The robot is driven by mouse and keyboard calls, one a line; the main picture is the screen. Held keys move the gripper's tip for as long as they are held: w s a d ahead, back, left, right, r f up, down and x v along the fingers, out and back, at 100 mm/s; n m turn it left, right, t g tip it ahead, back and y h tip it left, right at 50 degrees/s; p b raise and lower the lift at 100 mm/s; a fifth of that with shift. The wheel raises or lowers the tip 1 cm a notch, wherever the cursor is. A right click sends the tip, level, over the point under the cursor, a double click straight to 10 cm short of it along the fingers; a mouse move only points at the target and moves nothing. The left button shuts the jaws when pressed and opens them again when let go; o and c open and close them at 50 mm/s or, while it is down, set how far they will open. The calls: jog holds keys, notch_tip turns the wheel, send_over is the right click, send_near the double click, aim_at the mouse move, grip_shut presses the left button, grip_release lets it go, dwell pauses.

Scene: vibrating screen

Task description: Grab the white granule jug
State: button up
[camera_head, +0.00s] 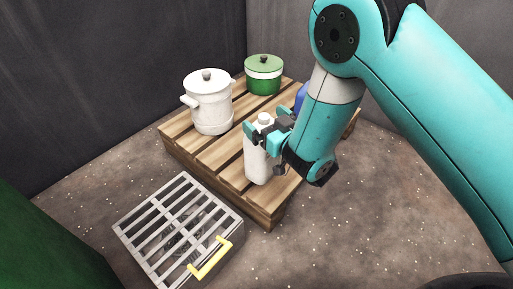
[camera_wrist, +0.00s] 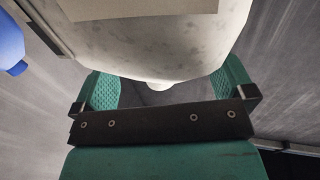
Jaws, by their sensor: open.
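The white granule jug (camera_head: 257,165) stands upright near the front edge of the wooden pallet, with its cap on top. My gripper (camera_head: 266,134) is open at the upper part of the jug, on its right side, and hides part of it. In the wrist view the white jug (camera_wrist: 155,45), with a tan label, fills the upper middle. The open green fingers of my gripper (camera_wrist: 168,88) lie on either side of its narrower end. I cannot tell whether either finger touches it.
The wooden pallet (camera_head: 179,150) also holds a white lidded pot (camera_head: 211,105) and a green lidded pot (camera_head: 264,82). A blue container (camera_head: 301,95) is partly hidden behind my arm; a blue thing (camera_wrist: 10,45) shows at the wrist view's left. A slatted metal screen (camera_head: 140,212) with a yellow handle (camera_head: 211,259) lies in front.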

jog(key=shift+w, duration=0.1)
jog(key=c, duration=1.3)
jog(key=shift+f, duration=0.1)
grip_shut()
